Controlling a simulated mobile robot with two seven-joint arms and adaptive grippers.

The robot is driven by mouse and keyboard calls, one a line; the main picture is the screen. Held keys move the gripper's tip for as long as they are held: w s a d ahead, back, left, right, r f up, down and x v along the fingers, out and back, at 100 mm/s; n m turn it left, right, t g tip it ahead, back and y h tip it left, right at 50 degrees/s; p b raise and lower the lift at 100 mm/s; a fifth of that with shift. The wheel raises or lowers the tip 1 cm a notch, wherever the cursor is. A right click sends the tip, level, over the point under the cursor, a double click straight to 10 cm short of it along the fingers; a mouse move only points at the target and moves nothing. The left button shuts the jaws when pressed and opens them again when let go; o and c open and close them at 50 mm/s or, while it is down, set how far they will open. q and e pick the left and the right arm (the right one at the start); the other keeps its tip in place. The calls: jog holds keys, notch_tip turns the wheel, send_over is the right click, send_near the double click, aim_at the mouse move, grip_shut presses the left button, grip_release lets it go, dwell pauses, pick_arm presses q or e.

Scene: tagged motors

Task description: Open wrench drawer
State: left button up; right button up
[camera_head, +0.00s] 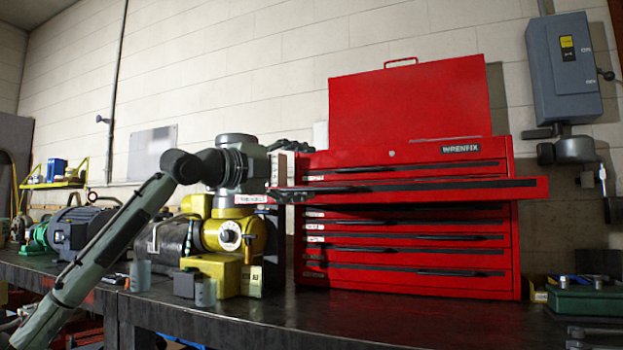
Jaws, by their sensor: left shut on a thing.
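The red tool chest (410,270) stands on the dark workbench with its lid raised. One upper drawer (420,190), which I take to be the wrench drawer, sticks out towards me past the other drawer fronts. A white label shows at its left end, too small to read surely. My left arm comes in from the left, and my left gripper (290,195) is at the left part of this drawer's front, shut on its handle. The fingers cover part of the handle. The inside of the drawer is hidden from this low angle. My right gripper is out of view.
A yellow and black machine (225,245) stands left of the chest, close beneath my left arm. Motors (75,230) stand farther left. A green box (590,300) lies at the right. The bench (300,312) in front of the chest is clear.

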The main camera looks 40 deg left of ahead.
pick_arm(q)
jog(key=s, duration=0.1)
jog(key=s+r, duration=0.1)
jog(key=s+r+b, duration=0.1)
jog(key=shift+s+a+t, duration=0.15)
jog(key=shift+a+t, duration=0.25)
jog(key=shift+c, duration=0.5)
jog(key=shift+s+d+r+b, duration=0.1)
jog(key=shift+s+r+b, duration=0.1)
jog(key=shift+s, duration=0.4)
jog(key=shift+s+r+b, duration=0.1)
jog(key=shift+s+b, duration=0.1)
jog(key=shift+s, duration=0.4)
jog(key=shift+c, duration=1.1)
jog(key=shift+f, duration=0.4)
jog(key=shift+f, duration=0.1)
